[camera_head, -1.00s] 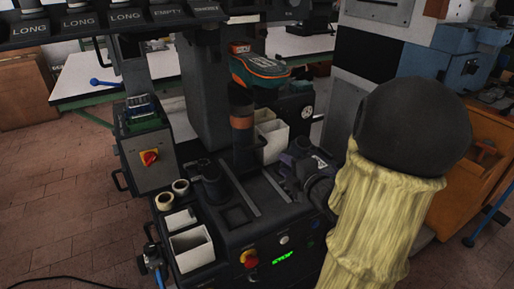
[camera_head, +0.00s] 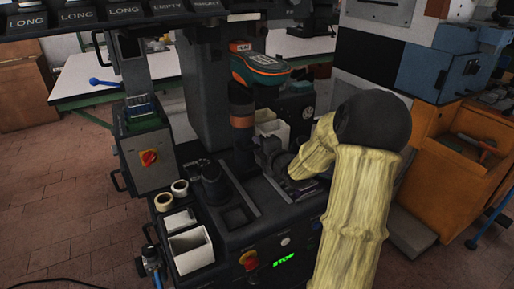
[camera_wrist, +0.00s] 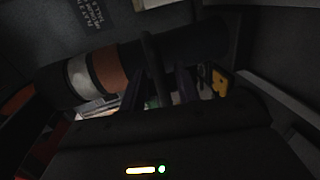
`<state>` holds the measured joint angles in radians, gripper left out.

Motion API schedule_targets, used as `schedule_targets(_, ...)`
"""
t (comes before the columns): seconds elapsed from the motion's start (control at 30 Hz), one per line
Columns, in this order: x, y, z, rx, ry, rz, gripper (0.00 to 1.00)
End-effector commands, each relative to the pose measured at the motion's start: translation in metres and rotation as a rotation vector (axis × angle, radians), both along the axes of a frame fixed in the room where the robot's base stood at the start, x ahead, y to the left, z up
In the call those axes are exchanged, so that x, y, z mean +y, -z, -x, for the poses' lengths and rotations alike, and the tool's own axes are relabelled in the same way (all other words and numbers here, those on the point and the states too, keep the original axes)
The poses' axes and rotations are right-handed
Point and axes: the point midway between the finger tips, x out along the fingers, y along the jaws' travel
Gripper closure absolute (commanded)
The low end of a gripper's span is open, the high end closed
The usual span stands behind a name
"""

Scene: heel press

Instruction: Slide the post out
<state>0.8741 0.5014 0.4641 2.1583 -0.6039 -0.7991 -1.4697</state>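The post (camera_head: 242,125) is a dark upright cylinder with an orange-brown band in the middle of the press. A teal and orange shoe-like piece (camera_head: 262,68) sits on top of it. In the wrist view the post (camera_wrist: 110,68) lies sideways across the upper picture, with white and brown bands. My gripper (camera_head: 268,155) is just right of the post's lower part, coming in low from the right. In the wrist view its fingers (camera_wrist: 158,95) look apart, with a gap showing between them. The post passes just ahead of them; contact is too dark to tell.
A black socket (camera_head: 211,186), two cream rings (camera_head: 172,194) and white bins (camera_head: 192,252) stand on the press deck at left. A labelled rack (camera_head: 110,18) overhangs the upper left.

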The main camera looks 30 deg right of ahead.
Motion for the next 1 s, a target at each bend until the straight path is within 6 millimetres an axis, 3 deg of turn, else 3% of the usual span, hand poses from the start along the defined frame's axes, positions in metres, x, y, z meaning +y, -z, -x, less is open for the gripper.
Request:
schedule_targets(0.13,0.0008,0.0030,-0.0120,0.000,-0.001,0.000,0.68)
schedule_targets(0.4,0.0007,0.0030,-0.0136,0.001,0.000,0.000,0.68)
schedule_targets(0.43,0.0005,0.0030,-0.0135,0.001,0.000,0.000,0.70)
schedule_targets(0.6,0.0006,0.0030,-0.0134,0.001,0.000,0.000,1.00)
schedule_targets(1.0,0.0004,0.0039,-0.0093,0.001,0.000,0.001,1.00)
